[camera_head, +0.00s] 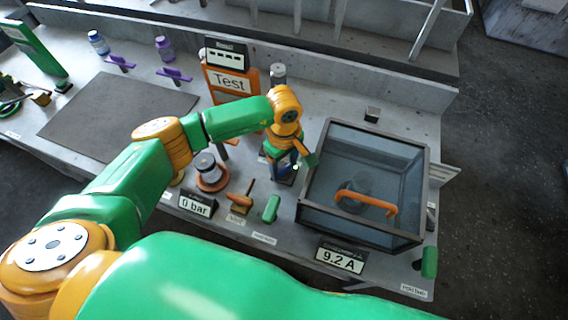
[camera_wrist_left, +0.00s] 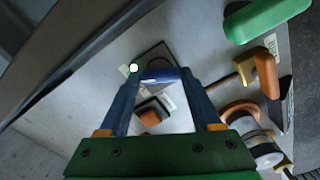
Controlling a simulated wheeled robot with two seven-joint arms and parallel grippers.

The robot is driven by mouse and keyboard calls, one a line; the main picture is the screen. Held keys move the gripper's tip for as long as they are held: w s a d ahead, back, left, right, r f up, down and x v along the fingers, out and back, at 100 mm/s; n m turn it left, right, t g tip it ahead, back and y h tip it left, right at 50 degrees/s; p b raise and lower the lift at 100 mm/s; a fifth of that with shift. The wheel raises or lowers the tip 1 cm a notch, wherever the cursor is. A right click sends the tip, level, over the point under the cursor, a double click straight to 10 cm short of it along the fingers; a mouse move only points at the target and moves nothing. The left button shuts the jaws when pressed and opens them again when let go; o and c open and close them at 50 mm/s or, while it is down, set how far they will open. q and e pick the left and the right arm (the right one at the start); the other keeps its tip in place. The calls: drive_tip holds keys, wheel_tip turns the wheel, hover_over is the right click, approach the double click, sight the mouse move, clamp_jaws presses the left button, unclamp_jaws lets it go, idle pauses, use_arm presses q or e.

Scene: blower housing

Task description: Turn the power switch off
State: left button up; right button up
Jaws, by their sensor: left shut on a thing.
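The power switch (camera_head: 284,178) is a small dark base on the bench, just left of the glass-walled box. In the left wrist view its dark plate (camera_wrist_left: 150,57) shows beyond my fingers, with an orange block (camera_wrist_left: 151,115) between them. My left gripper (camera_head: 285,163) is down over the switch. In the left wrist view my left gripper (camera_wrist_left: 160,75) has its blue fingertips closed in on a narrow dark-blue part at the plate. A white dot (camera_wrist_left: 133,68) shows at the left fingertip. The fingers hide much of the switch. My right gripper is not in view.
The box (camera_head: 365,236) with an orange handle (camera_head: 366,203) stands close right of my gripper. Displays read "9.2 A" (camera_head: 341,258) and "0 bar" (camera_head: 196,204). An orange lever (camera_head: 240,203) and a green part (camera_head: 271,208) sit in front. A "Test" sign (camera_head: 230,82) stands behind.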

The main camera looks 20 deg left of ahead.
sight(284, 168)
use_arm(q)
drive_tip(key=n+b, duration=0.1)
drive_tip(key=n, duration=0.1)
drive_tip(key=shift+f+n+b, duration=0.15)
drive_tip(key=shift+n+b, duration=0.15)
drive_tip(key=shift+b, duration=0.05)
drive_tip(key=n+b, duration=0.2)
drive_tip(key=n, duration=0.1)
drive_tip(key=shift+n, duration=0.3)
drive_tip(key=n+b, duration=0.2)
drive_tip(key=n, duration=0.3)
drive_tip(key=shift+n, duration=0.3)
drive_tip(key=o, duration=1.4)
drive_tip(key=shift+r, duration=0.25)
wheel_tip(284, 168, up, 7)
drive_tip(key=shift+f+b, duration=0.1)
drive_tip(key=shift+b, duration=0.7)
